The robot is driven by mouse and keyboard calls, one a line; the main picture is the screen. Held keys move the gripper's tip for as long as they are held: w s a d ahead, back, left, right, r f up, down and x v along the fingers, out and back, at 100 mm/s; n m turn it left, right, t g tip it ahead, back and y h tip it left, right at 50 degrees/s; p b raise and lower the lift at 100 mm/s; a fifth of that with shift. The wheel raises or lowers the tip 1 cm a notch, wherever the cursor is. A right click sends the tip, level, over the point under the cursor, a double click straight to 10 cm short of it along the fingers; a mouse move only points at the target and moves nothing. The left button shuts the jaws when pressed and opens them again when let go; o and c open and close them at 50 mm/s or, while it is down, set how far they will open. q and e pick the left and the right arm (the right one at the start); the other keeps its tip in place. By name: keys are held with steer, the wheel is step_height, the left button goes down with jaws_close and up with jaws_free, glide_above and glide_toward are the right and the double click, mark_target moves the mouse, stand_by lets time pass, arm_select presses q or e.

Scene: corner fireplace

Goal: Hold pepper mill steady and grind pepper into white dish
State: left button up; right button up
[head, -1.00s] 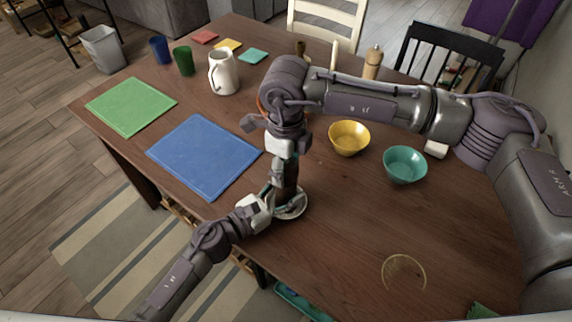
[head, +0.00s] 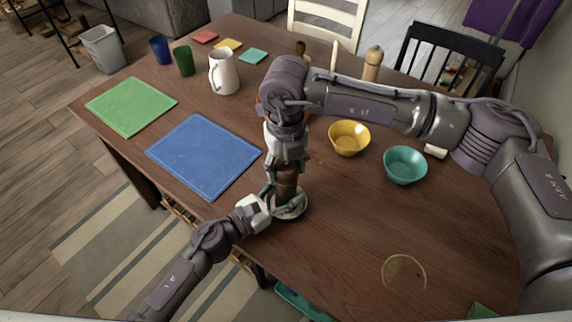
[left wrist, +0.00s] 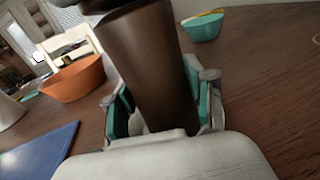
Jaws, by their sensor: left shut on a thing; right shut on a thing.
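The dark brown pepper mill (head: 287,184) stands roughly upright over the white dish (head: 298,210) near the table's front edge. My left gripper (head: 276,200) is shut around the mill's lower body. In the left wrist view the mill (left wrist: 150,62) sits between the green-padded fingers of that gripper (left wrist: 165,108). My right gripper (head: 286,160) reaches down from above and is shut on the mill's top, which it mostly hides. Much of the dish is hidden behind the mill and left gripper. I cannot tell whether any pepper is in it.
A blue mat (head: 203,157) and a green mat (head: 130,106) lie to the left. A white pitcher (head: 224,74) stands behind. A yellow bowl (head: 349,138) and a teal bowl (head: 405,165) stand to the right. An orange bowl (left wrist: 73,80) shows in the left wrist view. The front right table is mostly clear.

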mark_target(287, 164)
arm_select(q)
steer(key=shift+s, duration=0.1)
arm_select(e)
steer(key=shift+w, duration=0.15)
steer(key=o, duration=1.2)
step_height(287, 164, up, 12)
steer(key=shift+r, duration=0.1)
arm_select(q)
steer(key=o, duration=1.4)
steer(key=o, duration=0.3)
steer(key=shift+a, duration=0.1)
